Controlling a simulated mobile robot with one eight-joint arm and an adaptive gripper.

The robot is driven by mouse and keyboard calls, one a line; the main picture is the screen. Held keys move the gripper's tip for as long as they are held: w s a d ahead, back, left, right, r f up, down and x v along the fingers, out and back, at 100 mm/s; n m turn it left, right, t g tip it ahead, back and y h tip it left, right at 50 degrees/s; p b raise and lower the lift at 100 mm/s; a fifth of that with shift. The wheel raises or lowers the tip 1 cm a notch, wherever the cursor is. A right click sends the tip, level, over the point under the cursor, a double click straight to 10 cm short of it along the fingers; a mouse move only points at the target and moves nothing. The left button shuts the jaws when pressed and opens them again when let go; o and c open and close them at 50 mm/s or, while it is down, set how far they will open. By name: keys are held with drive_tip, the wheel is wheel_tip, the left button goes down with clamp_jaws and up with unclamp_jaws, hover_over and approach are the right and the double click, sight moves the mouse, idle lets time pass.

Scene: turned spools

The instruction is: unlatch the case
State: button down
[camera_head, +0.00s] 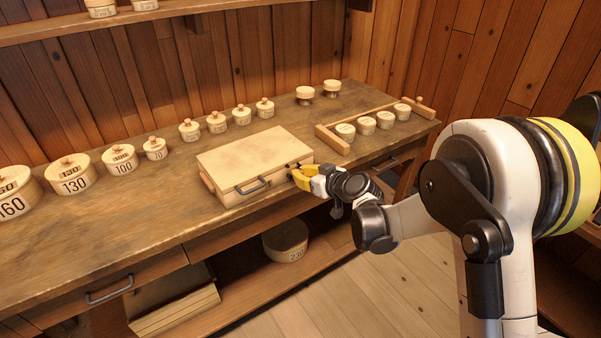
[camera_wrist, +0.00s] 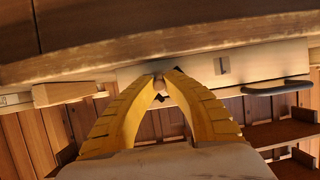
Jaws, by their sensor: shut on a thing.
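The case (camera_head: 255,152) is a flat pale wooden box lying closed on the workbench, with a dark handle (camera_head: 252,187) on its front. In the wrist view its pale front (camera_wrist: 205,74) spans the middle, with the handle at the right (camera_wrist: 276,88). My gripper (camera_head: 298,178), with yellow fingers, is at the right end of the case's front. Dark fittings show just above the fingers in the head view.
Numbered lidded round boxes (camera_head: 75,175) stand left of the case, with smaller ones (camera_head: 217,122) behind it. A wooden rack (camera_head: 333,140) with round pieces stands to the right. A large round box (camera_head: 286,241) sits on the shelf below. Bare bench lies in front of the case's left side.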

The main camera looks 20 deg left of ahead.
drive_tip(key=shift+f+m, duration=0.15)
drive_tip(key=shift+m, duration=0.15)
idle(0.4)
drive_tip(key=c, duration=1.4)
unclamp_jaws()
drive_tip(key=shift+d, duration=0.15)
drive_tip(key=v, duration=1.2)
drive_tip(key=shift+w, duration=0.15)
